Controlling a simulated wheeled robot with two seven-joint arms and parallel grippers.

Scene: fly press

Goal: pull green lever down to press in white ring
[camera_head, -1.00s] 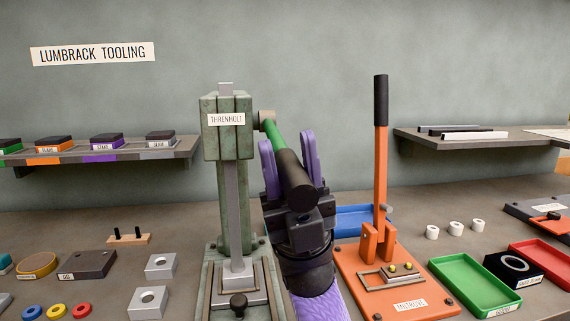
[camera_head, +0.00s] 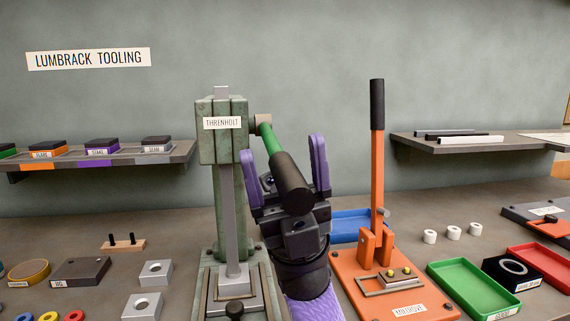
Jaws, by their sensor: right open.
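The green press (camera_head: 226,140), labelled THRENHOLT, stands left of centre. Its green lever (camera_head: 268,138) slants down toward me and ends in a black grip (camera_head: 291,181). My right gripper (camera_head: 282,149) is open, with one purple finger on each side of the lever; I cannot tell whether either touches it. The grey ram (camera_head: 230,215) reaches down to a grey block (camera_head: 234,281) on the press bed. I cannot make out a white ring under the ram. Several small white rings (camera_head: 453,232) stand on the bench at the right. My left gripper is out of view.
An orange press (camera_head: 377,170) with an upright lever stands just right of my right gripper. A blue tray (camera_head: 350,222) lies behind it, and green (camera_head: 472,284) and red (camera_head: 541,259) trays lie to the right. Grey blocks with holes (camera_head: 155,272) lie left of the green press.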

